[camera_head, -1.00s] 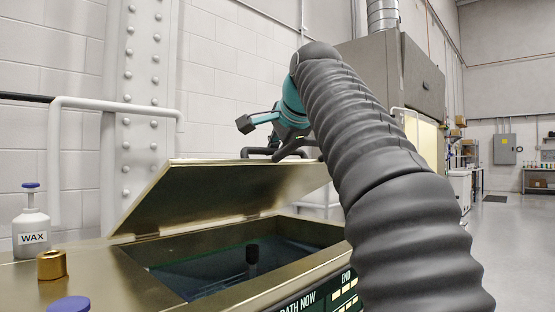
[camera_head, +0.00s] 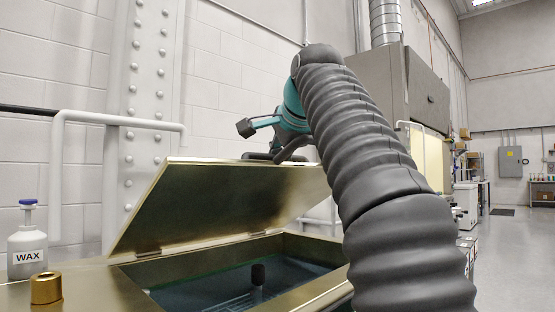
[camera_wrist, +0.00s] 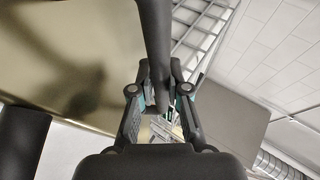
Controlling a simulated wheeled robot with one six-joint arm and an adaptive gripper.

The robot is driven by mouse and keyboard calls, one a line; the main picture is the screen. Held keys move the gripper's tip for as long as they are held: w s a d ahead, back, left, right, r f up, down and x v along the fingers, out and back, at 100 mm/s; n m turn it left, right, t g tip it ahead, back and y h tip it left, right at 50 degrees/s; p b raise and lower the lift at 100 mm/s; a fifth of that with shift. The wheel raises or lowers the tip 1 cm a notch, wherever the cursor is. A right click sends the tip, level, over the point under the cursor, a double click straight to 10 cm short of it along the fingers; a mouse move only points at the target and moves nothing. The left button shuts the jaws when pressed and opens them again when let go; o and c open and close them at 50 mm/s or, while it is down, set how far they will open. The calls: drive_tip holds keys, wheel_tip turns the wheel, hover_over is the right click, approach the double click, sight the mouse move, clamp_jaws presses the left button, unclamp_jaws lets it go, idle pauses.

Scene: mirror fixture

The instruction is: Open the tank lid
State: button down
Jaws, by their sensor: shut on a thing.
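The tank lid (camera_head: 215,200) is a brass-coloured flat panel, tilted up from its hinges and partly open. A black lid handle (camera_head: 258,156) shows at the lid's upper edge, and as a dark bar in the wrist view (camera_wrist: 155,40). My gripper (camera_wrist: 157,92) is shut on the handle, with one finger on each side of the bar. In the head view my arm hides the lid's right end and part of the gripper.
A white WAX bottle (camera_head: 27,243) with a blue cap and a brass cap (camera_head: 46,288) stand at the left on the tank top. A white pipe (camera_head: 120,120) and a riveted column stand behind. Open floor (camera_head: 510,250) lies at the right.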

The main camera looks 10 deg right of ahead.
sight(289, 163)
drive_tip(key=c, duration=1.1)
unclamp_jaws()
drive_tip(key=shift+c, duration=0.2)
drive_tip(key=shift+s, duration=0.1)
drive_tip(key=shift+v, duration=3.7)
drive_tip(key=shift+c, duration=0.2)
